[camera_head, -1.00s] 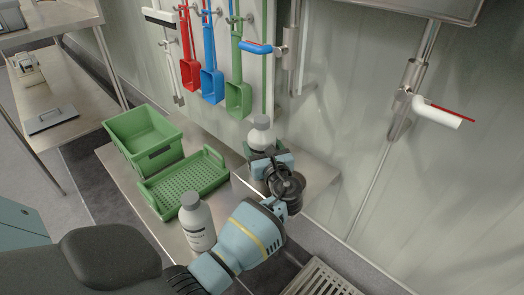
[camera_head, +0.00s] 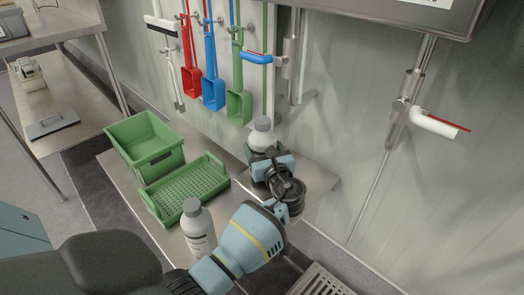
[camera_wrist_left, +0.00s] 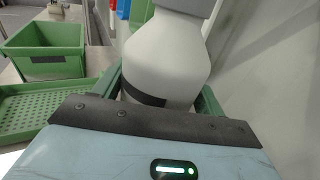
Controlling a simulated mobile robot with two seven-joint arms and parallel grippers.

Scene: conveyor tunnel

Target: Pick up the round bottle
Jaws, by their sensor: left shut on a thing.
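A white round bottle (camera_head: 263,139) with a grey cap stands upright at the right part of the steel table, against the wall side. My left gripper (camera_head: 268,166) is shut on it from the near side. In the left wrist view the bottle (camera_wrist_left: 168,55), with sloping shoulders and a black band, rises just beyond the gripper's front edge. Green pieces show on both sides of its lower body, and its base is hidden. A second white bottle (camera_head: 198,232) with a grey cap stands nearer, left of my left forearm. My right gripper is not in view.
A green crate (camera_head: 146,141) and a low green perforated tray (camera_head: 186,185) are on the table's left part. Red, blue (camera_head: 212,92) and green scoops hang on the wall behind. A floor grate (camera_head: 322,282) lies at the lower right.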

